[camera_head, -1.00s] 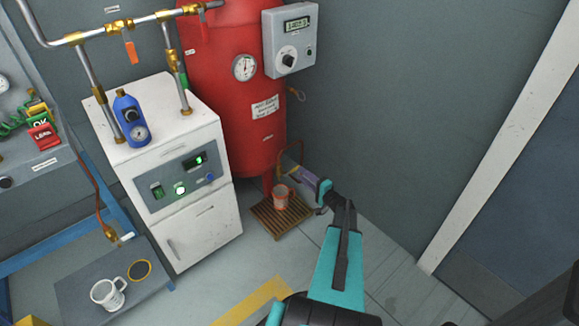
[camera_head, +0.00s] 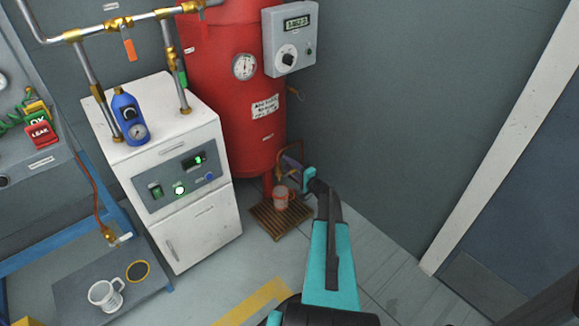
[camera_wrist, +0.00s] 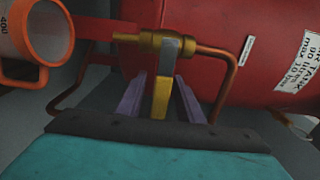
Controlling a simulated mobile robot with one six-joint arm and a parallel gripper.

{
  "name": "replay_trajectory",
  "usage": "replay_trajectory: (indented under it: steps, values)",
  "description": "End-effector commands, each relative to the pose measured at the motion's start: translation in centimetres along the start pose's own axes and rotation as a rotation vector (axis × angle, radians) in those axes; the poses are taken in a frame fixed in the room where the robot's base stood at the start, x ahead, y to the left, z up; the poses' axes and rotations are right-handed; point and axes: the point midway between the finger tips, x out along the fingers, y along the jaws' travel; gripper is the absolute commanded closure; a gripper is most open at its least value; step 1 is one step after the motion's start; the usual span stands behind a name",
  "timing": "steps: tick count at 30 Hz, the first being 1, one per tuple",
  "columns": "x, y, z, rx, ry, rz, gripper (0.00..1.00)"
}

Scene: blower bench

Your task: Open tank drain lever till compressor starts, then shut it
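The red tank (camera_head: 235,110) stands at the back wall. In the wrist view the drain lever (camera_wrist: 160,98), grey at its top and yellow at its end, hangs from a brass valve (camera_wrist: 150,40) below the tank (camera_wrist: 210,60). My gripper (camera_wrist: 160,95) has its two purple fingers spread on either side of the lever, with no firm grip showing. In the head view my gripper (camera_head: 290,165) is beside the tank's bottom, and the lever is too small to make out. A grey control box (camera_head: 290,40) with a lit display, hard to read, is right of the tank.
An orange-rimmed cup (camera_head: 281,199) stands on a slatted wooden stand (camera_head: 268,222) below the drain; it shows close at the upper left in the wrist view (camera_wrist: 40,35). A white cabinet (camera_head: 205,228) is to the left. Floor to the right is clear.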

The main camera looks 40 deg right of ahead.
Motion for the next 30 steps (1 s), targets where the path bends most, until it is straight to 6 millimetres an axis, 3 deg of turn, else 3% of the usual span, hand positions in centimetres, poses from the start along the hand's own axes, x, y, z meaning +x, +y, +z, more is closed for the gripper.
replay_trajectory:
  steps: [3,9,10,22,30]
  values:
    - [0.0,0.0,0.0,0.000,0.000,0.000,0.66]
    - [0.0,0.0,0.0,0.000,0.000,0.000,0.98]
    - [0.0,0.0,0.0,0.000,0.000,0.000,1.00]
    - [-0.2,0.0,-0.3,-0.008,0.004,0.000,1.00]
    - [-1.4,-0.1,-1.9,-0.056,0.028,0.000,1.00]
